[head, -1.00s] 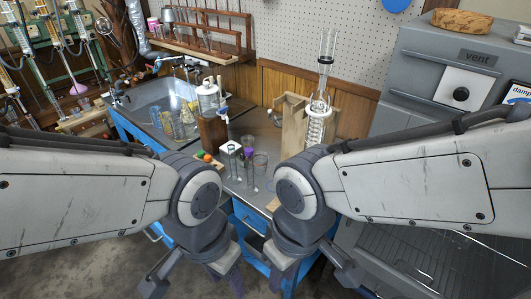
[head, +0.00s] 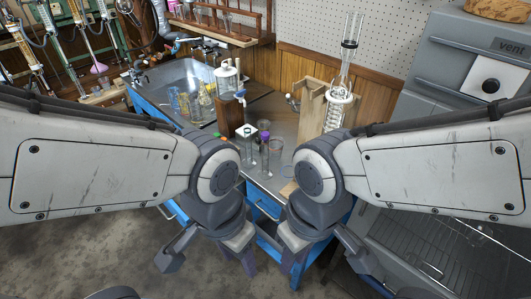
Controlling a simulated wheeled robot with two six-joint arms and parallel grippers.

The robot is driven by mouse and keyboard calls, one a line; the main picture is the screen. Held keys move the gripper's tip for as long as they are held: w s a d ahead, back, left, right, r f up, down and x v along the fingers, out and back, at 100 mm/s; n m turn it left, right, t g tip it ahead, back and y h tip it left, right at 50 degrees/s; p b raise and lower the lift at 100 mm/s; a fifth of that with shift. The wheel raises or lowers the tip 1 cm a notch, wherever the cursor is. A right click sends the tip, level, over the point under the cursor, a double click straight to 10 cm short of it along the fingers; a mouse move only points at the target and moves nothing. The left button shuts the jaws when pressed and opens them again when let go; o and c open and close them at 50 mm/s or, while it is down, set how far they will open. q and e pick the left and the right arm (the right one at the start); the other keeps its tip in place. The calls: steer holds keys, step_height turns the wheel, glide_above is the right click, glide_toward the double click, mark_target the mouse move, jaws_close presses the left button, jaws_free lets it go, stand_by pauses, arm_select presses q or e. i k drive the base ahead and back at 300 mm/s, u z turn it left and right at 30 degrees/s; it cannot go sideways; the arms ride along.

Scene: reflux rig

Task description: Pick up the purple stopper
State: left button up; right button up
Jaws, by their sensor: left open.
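The purple stopper (head: 264,136) is small in the head view, at the top of a clear glass vessel among glassware on the bench, between my two arms. I cannot tell how firmly it sits there. My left gripper (head: 210,260) hangs low in front of the bench, open and empty, its fingers wide apart. My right gripper (head: 323,262) hangs low to the right of it, also spread open and empty. Both are well apart from the stopper, nearer to me and lower in the picture.
A clear glass beaker (head: 275,155) stands beside the stopper. A wooden stand (head: 312,112) with a glass coil column (head: 340,105) is behind to the right. A sink (head: 160,82) is at left, a grey vent cabinet (head: 450,60) at right. The bench is crowded.

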mark_target(264, 135)
steer(key=k, duration=1.25)
steer(key=z, duration=0.7)
steer(key=i, duration=1.3)
steer(key=u, duration=0.7)
steer(key=i, duration=0.4)
steer(key=u, duration=0.35)
